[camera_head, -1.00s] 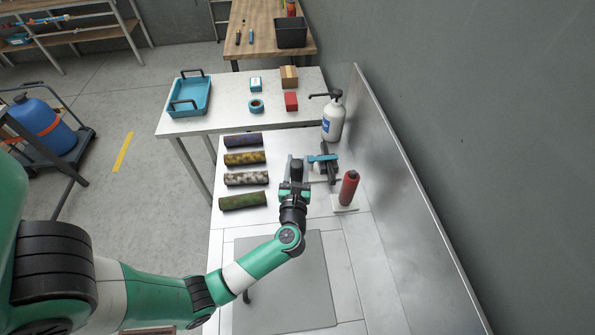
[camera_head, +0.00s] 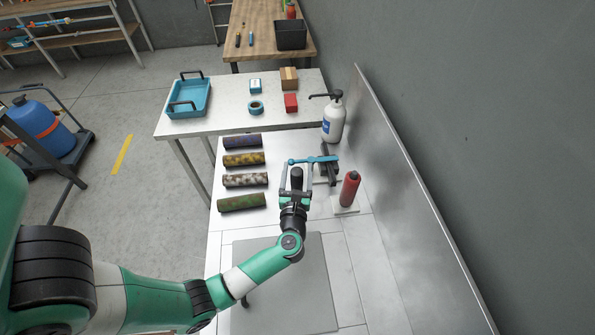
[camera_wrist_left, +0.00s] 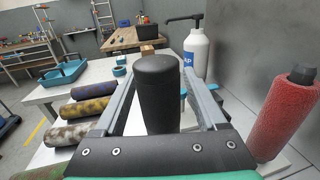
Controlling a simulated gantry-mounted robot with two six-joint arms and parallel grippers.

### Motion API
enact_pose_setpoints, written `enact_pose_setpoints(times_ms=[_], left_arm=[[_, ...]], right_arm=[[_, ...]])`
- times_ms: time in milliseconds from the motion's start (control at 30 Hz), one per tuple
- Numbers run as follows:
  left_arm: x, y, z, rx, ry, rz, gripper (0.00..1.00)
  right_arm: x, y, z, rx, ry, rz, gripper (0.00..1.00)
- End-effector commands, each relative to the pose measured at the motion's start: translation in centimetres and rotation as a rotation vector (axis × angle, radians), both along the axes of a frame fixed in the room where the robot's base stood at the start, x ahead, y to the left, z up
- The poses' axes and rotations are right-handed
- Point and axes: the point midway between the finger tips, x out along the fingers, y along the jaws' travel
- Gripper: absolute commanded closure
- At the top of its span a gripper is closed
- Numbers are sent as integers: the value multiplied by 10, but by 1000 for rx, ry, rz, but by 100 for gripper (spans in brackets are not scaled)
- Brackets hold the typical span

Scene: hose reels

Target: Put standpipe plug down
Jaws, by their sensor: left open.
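A dark upright cylinder with a rounded top, which looks like the standpipe plug (camera_head: 297,179), stands between the fingers of my left gripper (camera_head: 296,170). In the left wrist view the cylinder (camera_wrist_left: 160,92) shows large, with a gap to the finger on each side. My left gripper is open around it; the cylinder's lower end is hidden behind the gripper body. A teal bar (camera_head: 315,160) lies just beyond the fingertips, by a dark fixture (camera_head: 331,170). My right gripper is not in view.
A red cylinder (camera_head: 349,188) on a pale base stands close on the right. Several patterned rolls (camera_head: 243,180) lie to the left. A white pump bottle (camera_head: 333,119) stands behind, and a metal panel (camera_head: 400,190) bounds the right side. A grey mat (camera_head: 290,290) lies in front.

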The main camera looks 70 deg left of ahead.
Motion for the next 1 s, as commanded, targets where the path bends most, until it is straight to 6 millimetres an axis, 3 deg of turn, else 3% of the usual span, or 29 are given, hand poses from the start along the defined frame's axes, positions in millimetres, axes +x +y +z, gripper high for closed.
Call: enact_pose_setpoints(times_ms=[167,600,767,1000], left_arm=[[-3,-9,2,0,1,-4,27],[-46,-96,3,0,1,-6,27],[-53,-107,2,0,1,-2,27],[-54,-108,3,0,0,0,27]], right_arm=[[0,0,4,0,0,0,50],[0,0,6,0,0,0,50],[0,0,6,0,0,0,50],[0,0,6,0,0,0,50]])
